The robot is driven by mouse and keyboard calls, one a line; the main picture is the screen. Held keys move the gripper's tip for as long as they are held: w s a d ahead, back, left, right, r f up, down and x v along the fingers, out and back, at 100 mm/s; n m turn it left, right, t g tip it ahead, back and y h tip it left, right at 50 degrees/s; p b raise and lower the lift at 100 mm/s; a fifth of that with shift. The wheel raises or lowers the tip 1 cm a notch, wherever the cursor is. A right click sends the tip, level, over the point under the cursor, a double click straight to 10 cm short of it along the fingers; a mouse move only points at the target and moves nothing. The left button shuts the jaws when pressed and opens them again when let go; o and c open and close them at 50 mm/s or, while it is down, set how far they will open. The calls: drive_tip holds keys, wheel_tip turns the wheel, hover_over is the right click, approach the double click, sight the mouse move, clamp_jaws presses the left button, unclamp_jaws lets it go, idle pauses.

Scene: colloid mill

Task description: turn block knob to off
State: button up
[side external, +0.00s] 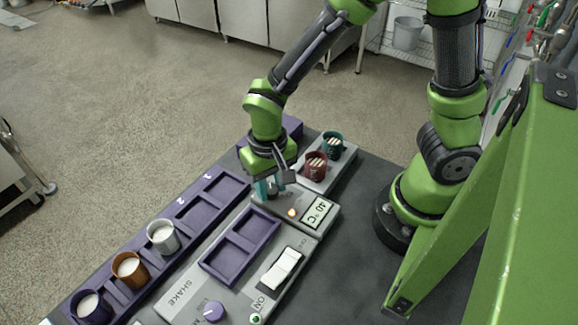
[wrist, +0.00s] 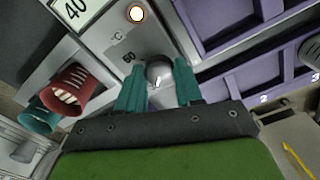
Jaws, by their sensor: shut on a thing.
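The block knob (wrist: 160,72) is a round grey knob with a small white mark, on the light grey panel of the block unit. It shows in the wrist view between the two teal fingers of my gripper (wrist: 161,82), which are shut on it from either side. In the side external view my gripper (side external: 271,187) reaches down onto this panel, and its fingers partly hide the knob. A number is printed beside the knob. The indicator light (side external: 292,213) glows orange, and the display (side external: 319,211) reads 40 °C.
A red cup (side external: 315,164) and a teal cup (side external: 332,146) stand close behind my gripper. A purple rack (side external: 197,208) holds several cups at its near end. The shaker has an empty purple tray (side external: 225,262), a white switch (side external: 281,268) and a purple knob (side external: 214,311).

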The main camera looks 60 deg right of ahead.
sight(271, 189)
drive_tip(key=n, duration=0.4)
drive_tip(key=shift+n, duration=0.3)
drive_tip(key=n, duration=0.4)
drive_tip(key=shift+n, duration=0.3)
drive_tip(key=o, duration=1)
drive_tip(key=shift+o, duration=0.2)
wheel_tip(271, 189, up, 17)
